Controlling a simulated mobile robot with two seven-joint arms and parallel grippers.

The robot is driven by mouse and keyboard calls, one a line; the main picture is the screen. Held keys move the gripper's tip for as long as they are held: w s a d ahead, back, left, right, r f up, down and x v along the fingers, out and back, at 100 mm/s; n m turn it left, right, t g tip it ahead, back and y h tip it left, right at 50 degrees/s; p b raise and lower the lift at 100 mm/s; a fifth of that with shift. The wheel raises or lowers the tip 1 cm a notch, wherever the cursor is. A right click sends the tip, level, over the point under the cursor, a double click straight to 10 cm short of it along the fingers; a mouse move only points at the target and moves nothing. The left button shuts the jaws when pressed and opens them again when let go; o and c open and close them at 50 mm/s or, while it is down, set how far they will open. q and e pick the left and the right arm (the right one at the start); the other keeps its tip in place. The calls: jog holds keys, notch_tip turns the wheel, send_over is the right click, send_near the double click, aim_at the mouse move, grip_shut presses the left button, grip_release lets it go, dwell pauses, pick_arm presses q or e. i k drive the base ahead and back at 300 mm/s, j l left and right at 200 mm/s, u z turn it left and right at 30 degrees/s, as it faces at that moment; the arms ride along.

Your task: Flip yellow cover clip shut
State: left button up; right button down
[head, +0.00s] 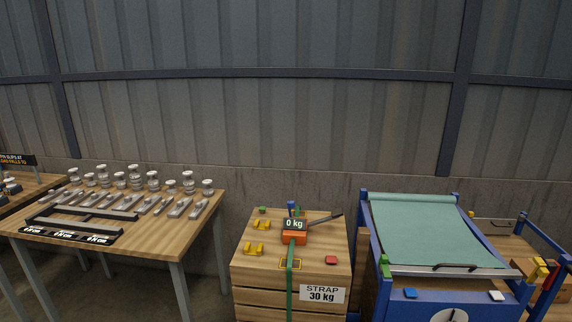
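A teal cover (420,228) lies over the top of a blue-framed cart at the right. A small yellow piece (471,214) shows at the cover's far right edge; it is too small to tell whether it is an open or shut clip. A green clip-like piece (385,266) stands upright at the cover's near left corner. A blue piece (410,293) and a white piece (496,296) sit on the cart's front. Two yellow pieces, one nearer (254,249) and one farther (261,225), lie on the wooden crate. Neither gripper is in view.
The wooden crate (251,276) carries an orange tensioner (294,237) reading 0 kg, a green strap (290,283) and a red piece (331,260). A wooden table (160,240) at left holds several insulators and metal bars. A corrugated wall stands behind. A gap separates table and crate.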

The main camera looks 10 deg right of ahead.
aim_at(541, 271)
jog(key=z, duration=1.75)
